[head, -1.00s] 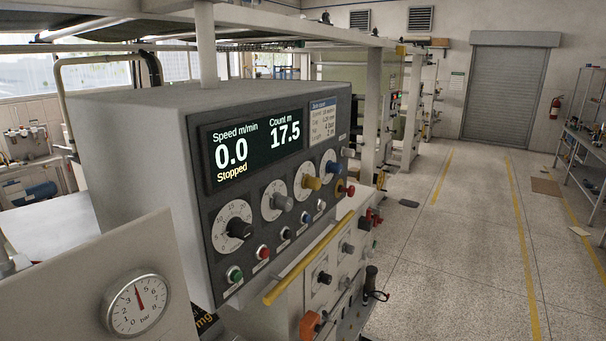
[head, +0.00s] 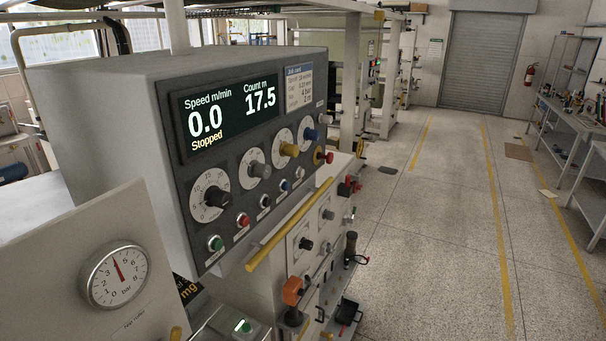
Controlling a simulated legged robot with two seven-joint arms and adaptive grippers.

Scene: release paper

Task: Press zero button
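A grey control box (head: 110,95) stands at the left with a dark front panel. Its display (head: 225,115) reads Speed 0.0 m/min, Count 17.5 m and Stopped. Below the dials runs a slanting row of small buttons: a green button (head: 215,243), a red button (head: 243,220), a dark button (head: 265,201), a blue button (head: 283,186) and a pale button (head: 298,172). Their labels are too small to read, so I cannot tell which is the zero button. Neither of my grippers is in view.
Several dial knobs, including a black knob (head: 217,197), sit above the buttons. A yellow bar (head: 290,225) runs along the box's lower front edge. A pressure gauge (head: 115,275) is at the lower left. Open floor (head: 440,240) lies to the right, with a bench (head: 570,140) beyond.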

